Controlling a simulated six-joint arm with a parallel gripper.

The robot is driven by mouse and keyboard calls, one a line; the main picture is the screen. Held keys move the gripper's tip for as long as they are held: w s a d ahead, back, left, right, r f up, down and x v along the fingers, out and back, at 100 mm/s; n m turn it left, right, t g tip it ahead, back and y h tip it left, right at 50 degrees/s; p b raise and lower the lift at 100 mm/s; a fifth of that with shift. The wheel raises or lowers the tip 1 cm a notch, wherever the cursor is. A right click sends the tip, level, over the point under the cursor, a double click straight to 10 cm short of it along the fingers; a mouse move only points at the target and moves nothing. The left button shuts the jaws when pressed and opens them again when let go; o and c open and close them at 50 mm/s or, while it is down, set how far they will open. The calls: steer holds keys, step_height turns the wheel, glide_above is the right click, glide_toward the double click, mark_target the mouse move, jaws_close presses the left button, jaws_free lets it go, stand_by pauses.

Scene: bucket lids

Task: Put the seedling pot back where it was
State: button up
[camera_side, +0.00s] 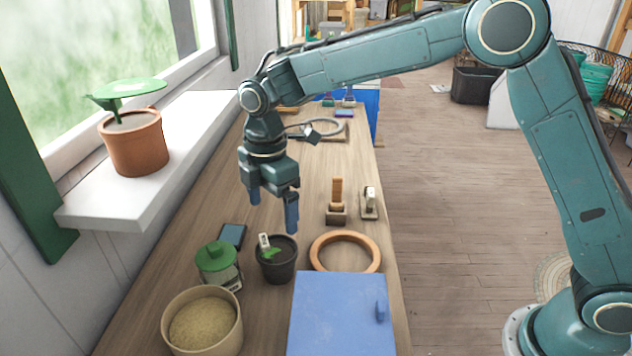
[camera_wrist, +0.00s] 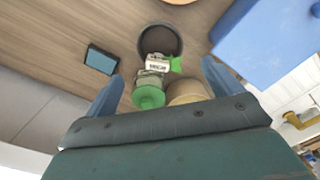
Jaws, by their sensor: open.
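The seedling pot (camera_side: 276,262) is a small black pot with a green seedling and a white label tag. It stands upright on the wooden bench, between a green-lidded jar and a terracotta-coloured ring. In the wrist view the pot (camera_wrist: 160,40) is at top centre, with the tag and a green leaf in front of its dark mouth. My gripper (camera_side: 273,212) points down above the pot, apart from it. Its jaws are open and empty. The wrist view shows both fingers of my gripper (camera_wrist: 162,76) spread at left and right, with the pot beyond them.
The green-lidded jar (camera_side: 219,264) and a beige tub (camera_side: 166,336) stand close by at the front left. The ring (camera_side: 345,236) and a blue box (camera_side: 335,312) are on the right. A terracotta pot (camera_side: 136,150) sits on the windowsill. Bare bench lies behind the black pot.

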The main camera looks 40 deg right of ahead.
steer(key=s+d+r+m+t, duration=0.3)
steer(key=s+d+r+m, duration=0.6)
steer(key=s+d+r, duration=0.4)
steer(key=s+d+f+m+t, duration=0.1)
steer(key=s+d+m, duration=0.2)
steer(key=s, duration=0.5)
steer(key=s+d+f+m+t, duration=0.1)
steer(key=s+d+m, duration=0.2)
steer(key=s+m, duration=0.3)
steer(key=shift+s+d+t, duration=0.25)
steer(key=shift+s+t, duration=0.05)
steer(key=shift+s, duration=1.1)
